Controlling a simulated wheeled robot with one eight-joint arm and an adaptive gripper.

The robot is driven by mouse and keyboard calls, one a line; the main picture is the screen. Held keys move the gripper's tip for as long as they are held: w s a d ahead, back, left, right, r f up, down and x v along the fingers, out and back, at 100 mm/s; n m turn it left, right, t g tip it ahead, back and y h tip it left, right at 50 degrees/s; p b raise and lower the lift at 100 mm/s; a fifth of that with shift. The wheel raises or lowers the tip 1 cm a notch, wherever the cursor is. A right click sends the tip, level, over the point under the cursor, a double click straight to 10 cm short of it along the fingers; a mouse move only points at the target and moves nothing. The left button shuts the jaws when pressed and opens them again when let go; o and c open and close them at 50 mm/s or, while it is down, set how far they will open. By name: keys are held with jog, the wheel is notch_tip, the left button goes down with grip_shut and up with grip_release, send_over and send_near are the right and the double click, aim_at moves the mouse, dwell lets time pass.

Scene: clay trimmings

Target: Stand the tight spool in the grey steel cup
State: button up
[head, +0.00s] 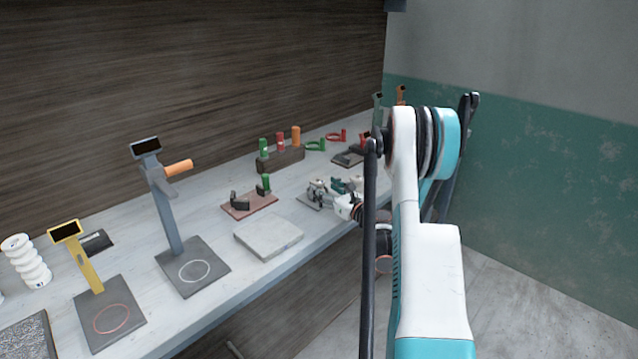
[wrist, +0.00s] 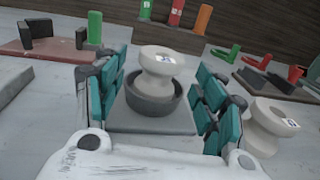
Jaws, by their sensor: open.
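A white spool (wrist: 157,68) with a small printed label stands about upright in the round dark grey cup (wrist: 152,102); its lower end is hidden by the cup's rim. The cup sits on a flat grey plate (wrist: 140,124). My gripper (wrist: 165,82) is open, with one teal-padded finger on each side of the spool and cup; I cannot tell whether either finger touches them. A second white labelled spool (wrist: 268,124) is to the right, partly hidden behind the right finger. In the head view my gripper (head: 335,190) is small and low over the bench, and the cup is hard to make out.
A reddish board (head: 249,206) with dark blocks and a green cylinder is left of my gripper. A pale slab (head: 268,236) lies in front. A rack (head: 281,161) of coloured cylinders stands behind. Tall grey (head: 168,215) and yellow (head: 88,265) stands and stacked white spools (head: 27,262) are further left.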

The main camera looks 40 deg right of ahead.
jog(key=s, duration=0.2)
jog(key=s+p, duration=0.1)
jog(key=s, duration=0.4)
jog(key=shift+s+a+p, duration=0.25)
jog(key=shift+s+p, duration=0.05)
